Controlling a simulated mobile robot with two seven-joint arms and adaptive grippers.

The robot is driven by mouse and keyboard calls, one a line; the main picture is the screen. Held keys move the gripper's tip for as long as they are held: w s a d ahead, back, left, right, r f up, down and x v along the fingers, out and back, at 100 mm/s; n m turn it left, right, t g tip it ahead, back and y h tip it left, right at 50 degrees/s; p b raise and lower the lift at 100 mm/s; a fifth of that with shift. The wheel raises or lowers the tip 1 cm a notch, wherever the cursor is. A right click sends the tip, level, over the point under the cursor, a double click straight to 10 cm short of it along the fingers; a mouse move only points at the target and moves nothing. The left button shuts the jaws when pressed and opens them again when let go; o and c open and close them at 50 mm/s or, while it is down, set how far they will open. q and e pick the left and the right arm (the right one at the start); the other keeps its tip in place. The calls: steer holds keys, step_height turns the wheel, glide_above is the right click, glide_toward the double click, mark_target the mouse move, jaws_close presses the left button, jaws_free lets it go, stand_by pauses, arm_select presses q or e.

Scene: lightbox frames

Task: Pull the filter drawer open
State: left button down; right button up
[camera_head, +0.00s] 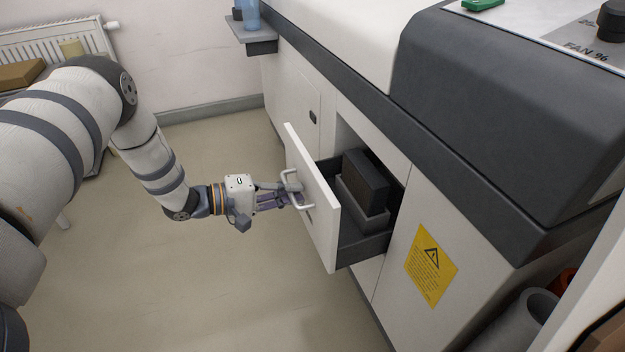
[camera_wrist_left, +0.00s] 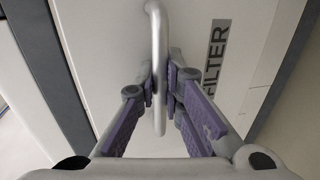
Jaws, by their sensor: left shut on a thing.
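The filter drawer (camera_head: 314,200) stands pulled out from the white cabinet in the head view, with its dark inside showing. A dark block-shaped filter (camera_head: 366,183) sits in it in a grey holder (camera_head: 360,208). The drawer's front bears a pale bar handle (camera_head: 291,181), and the handle also shows in the left wrist view (camera_wrist_left: 155,30). A "FILTER" label (camera_wrist_left: 216,55) is beside it. My left gripper (camera_head: 290,198) is shut on the handle, its purple-padded fingers on either side of the bar. My right gripper is not in view.
The machine's dark hood (camera_head: 490,110) overhangs the cabinet. A yellow warning label (camera_head: 431,268) is on the cabinet right of the drawer. A small shelf (camera_head: 250,35) holds a blue bottle (camera_head: 251,14). The floor (camera_head: 230,290) in front of the drawer is clear.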

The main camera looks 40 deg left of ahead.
arm_select(q)
steer(key=f+p+v, duration=0.2)
steer(key=v, duration=0.9)
steer(key=shift+s+a+f, duration=0.2)
steer(key=c, duration=2)
jaws_free()
steer(key=shift+o, duration=0.2)
steer(key=v, duration=1.2)
steer(key=shift+w+f, duration=0.1)
